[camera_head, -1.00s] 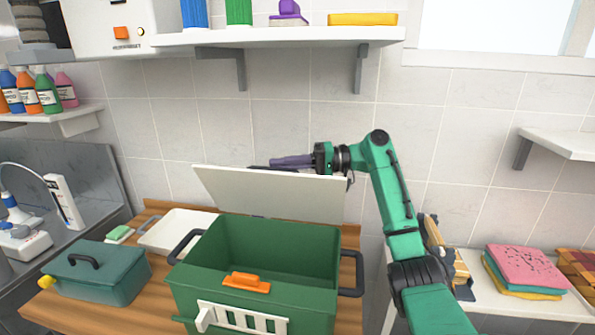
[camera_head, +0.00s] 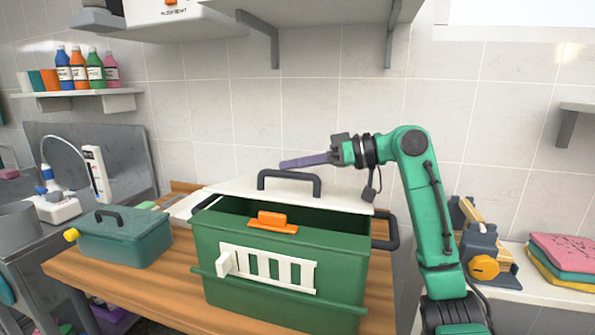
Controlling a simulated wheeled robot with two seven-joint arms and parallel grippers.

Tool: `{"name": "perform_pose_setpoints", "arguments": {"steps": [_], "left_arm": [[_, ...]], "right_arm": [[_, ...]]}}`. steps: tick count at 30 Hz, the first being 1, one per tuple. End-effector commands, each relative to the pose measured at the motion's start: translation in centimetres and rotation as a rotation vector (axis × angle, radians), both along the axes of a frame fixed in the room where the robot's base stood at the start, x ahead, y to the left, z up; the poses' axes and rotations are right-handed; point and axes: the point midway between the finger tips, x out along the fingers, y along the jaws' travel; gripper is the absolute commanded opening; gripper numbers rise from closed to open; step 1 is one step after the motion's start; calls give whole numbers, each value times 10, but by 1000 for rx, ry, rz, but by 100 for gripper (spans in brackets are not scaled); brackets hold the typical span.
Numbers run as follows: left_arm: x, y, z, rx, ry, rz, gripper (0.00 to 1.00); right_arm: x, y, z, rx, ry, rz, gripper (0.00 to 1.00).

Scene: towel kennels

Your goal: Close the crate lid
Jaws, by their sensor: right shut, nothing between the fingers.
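The green crate (camera_head: 215,252) stands on the wooden worktop, with a white barred panel (camera_head: 266,270) and an orange latch (camera_head: 273,221) at its front. Its white lid (camera_head: 235,187), with a dark handle (camera_head: 289,174) on top, is tilted low over the crate. A dark gap shows between the lid's front edge and the front rim, so the lid is partly open. My right gripper (camera_head: 303,161) is shut and empty, its purple-grey fingers pointing left, just behind and above the handle. Whether it touches the lid cannot be told. My left gripper is out of view.
A teal box (camera_head: 125,240) with a yellow knob stands left of the crate. A wall shelf (camera_head: 325,15) hangs above the gripper. Folded towels (camera_head: 565,262) and an orange-knobbed device (camera_head: 484,266) lie at the right. Bare worktop shows left of the crate.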

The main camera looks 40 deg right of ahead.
Motion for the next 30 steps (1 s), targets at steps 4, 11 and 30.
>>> {"name": "perform_pose_setpoints", "arguments": {"steps": [4, 11, 30], "left_arm": [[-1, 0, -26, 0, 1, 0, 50], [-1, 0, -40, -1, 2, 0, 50], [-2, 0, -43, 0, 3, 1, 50]], "right_arm": [[-5, 6, -19, -73, -57, 0, 0], [-9, 11, -28, -144, -115, 0, 0], [-10, 13, -29, -167, -134, -1, 0]]}}
